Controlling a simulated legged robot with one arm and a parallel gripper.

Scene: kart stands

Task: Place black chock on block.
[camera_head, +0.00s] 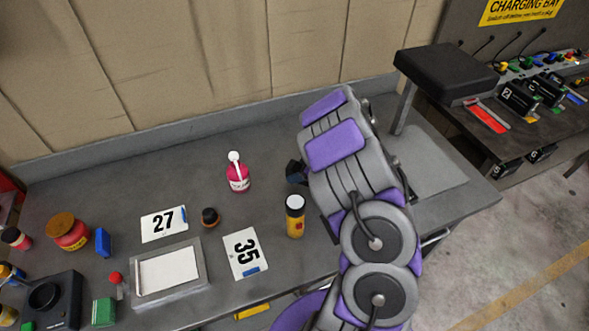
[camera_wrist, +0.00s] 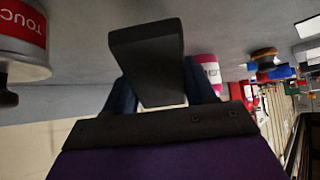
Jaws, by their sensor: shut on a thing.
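My gripper (camera_wrist: 160,82) is shut on a black chock (camera_wrist: 148,55) in the wrist view. The chock is a dark wedge-like piece between the two dark blue fingers, and it hides much of what lies beyond. In the head view my arm covers most of the gripper; only a dark bit (camera_head: 296,172) shows at its left side, above the grey bench. A small blue block (camera_head: 103,242) stands on the bench at left, and a green block (camera_head: 104,312) is at the front left. I cannot tell which block is meant.
A black slab on a post (camera_head: 445,72) rises at right. The back middle of the bench is clear.

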